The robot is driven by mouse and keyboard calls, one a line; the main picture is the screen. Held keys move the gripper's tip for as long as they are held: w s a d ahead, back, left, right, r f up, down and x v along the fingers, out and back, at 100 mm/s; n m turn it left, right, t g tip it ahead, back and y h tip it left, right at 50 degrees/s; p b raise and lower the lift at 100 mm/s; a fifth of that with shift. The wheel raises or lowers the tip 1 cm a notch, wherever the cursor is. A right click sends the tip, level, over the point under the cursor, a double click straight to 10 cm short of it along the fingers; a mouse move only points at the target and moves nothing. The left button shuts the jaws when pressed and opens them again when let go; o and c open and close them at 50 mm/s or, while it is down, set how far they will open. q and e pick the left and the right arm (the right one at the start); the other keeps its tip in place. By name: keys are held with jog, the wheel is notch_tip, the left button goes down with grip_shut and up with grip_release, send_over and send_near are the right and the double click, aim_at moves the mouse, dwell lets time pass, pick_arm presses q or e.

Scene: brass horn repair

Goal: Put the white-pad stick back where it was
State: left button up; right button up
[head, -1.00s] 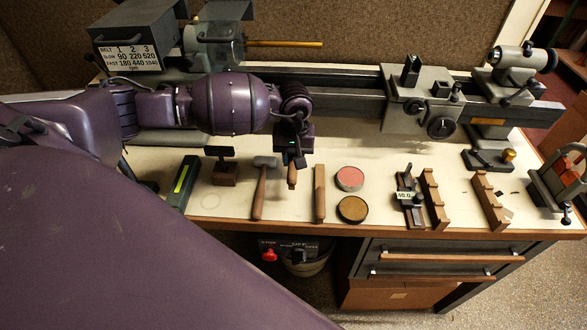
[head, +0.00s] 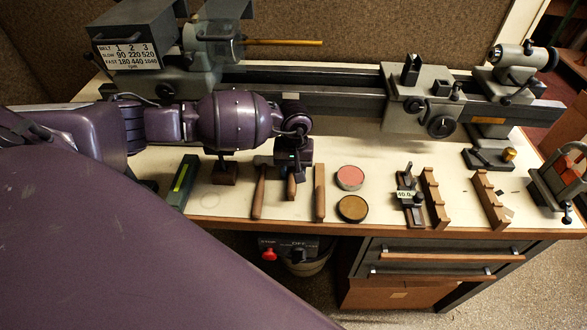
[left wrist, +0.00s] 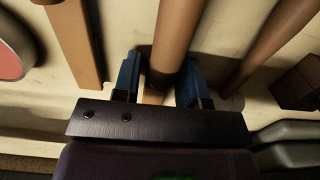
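The white-pad stick is a round brown wooden stick (head: 291,187), between a hammer (head: 259,192) and a flat wooden strip (head: 319,192) near the bench's front. Its pad end is hidden under my left gripper (head: 292,172) in the head view. My right gripper is not in view.
A pink round tin (head: 350,178) and a brown one (head: 352,209) stand right of the strip. Notched wooden racks (head: 434,199) are farther right. A lathe (head: 330,97) spans the back.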

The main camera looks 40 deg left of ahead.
pick_arm(q)
jog(key=shift+o, duration=1)
jog(key=shift+r, duration=0.45)
notch_tip(320, 180, up, 12)
jog(key=shift+w+f, duration=0.2)
jog(key=shift+f, duration=0.05)
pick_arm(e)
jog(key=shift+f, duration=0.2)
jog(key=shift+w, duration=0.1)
